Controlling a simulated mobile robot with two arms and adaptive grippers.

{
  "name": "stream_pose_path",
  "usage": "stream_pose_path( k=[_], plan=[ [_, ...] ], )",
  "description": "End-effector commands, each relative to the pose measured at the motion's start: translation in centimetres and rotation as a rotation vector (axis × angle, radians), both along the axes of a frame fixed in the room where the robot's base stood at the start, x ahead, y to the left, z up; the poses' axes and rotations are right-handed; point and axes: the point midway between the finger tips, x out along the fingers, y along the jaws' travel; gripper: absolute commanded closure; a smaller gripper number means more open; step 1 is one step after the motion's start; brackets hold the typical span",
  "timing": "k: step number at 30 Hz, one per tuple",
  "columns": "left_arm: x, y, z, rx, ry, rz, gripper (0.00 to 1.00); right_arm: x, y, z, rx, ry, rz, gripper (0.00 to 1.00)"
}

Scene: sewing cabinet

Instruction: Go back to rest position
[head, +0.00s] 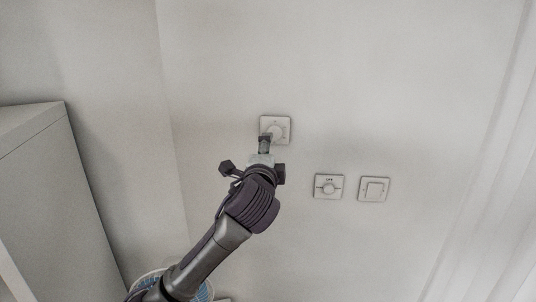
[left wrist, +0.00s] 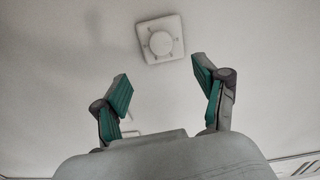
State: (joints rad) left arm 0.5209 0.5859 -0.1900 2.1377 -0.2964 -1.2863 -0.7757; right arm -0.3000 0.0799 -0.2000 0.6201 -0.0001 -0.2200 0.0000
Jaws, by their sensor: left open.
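My left arm reaches up from the bottom of the head view, and its gripper (head: 265,142) is in front of the lower left part of a square white wall plate with a round dial (head: 281,127). In the left wrist view my left gripper (left wrist: 161,75) is open, its two green-padded fingers spread apart with nothing between them. The dial plate (left wrist: 160,40) shows whole just beyond the fingertips, with a visible gap to both fingers. My right gripper is in neither view.
A second dial plate (head: 328,187) and a flat square switch (head: 374,189) are on the wall to the lower right. A pale cabinet (head: 45,200) stands at the left. A blue and white basket (head: 204,292) is partly hidden behind my arm. The wall above is bare.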

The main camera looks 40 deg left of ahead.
Motion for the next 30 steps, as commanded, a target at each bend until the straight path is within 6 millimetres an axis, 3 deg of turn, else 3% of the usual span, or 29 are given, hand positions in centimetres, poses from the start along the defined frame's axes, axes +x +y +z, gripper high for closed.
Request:
stream_pose_path(
  k=[13, 17, 20, 23, 26, 30],
  plan=[
    [0.0, 0.0, 0.0, 0.000, 0.000, -0.001, 0.28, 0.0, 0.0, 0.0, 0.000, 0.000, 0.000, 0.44],
    [-0.2, -0.6, -2.1, -0.042, 0.029, -0.014, 0.28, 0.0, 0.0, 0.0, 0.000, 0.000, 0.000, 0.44],
    [-1.0, -2.1, -6.7, -0.145, 0.090, -0.036, 0.28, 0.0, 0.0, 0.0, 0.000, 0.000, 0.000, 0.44],
    [-3.1, -4.2, -13.3, -0.306, 0.185, -0.050, 0.28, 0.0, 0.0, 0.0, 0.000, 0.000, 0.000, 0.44],
    [-6.5, -6.5, -19.9, -0.492, 0.289, -0.038, 0.28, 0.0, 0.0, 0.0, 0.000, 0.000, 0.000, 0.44],
    [-12.7, -9.7, -27.8, -0.749, 0.435, 0.028, 0.28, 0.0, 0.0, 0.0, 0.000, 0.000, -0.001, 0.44]
  ],
)
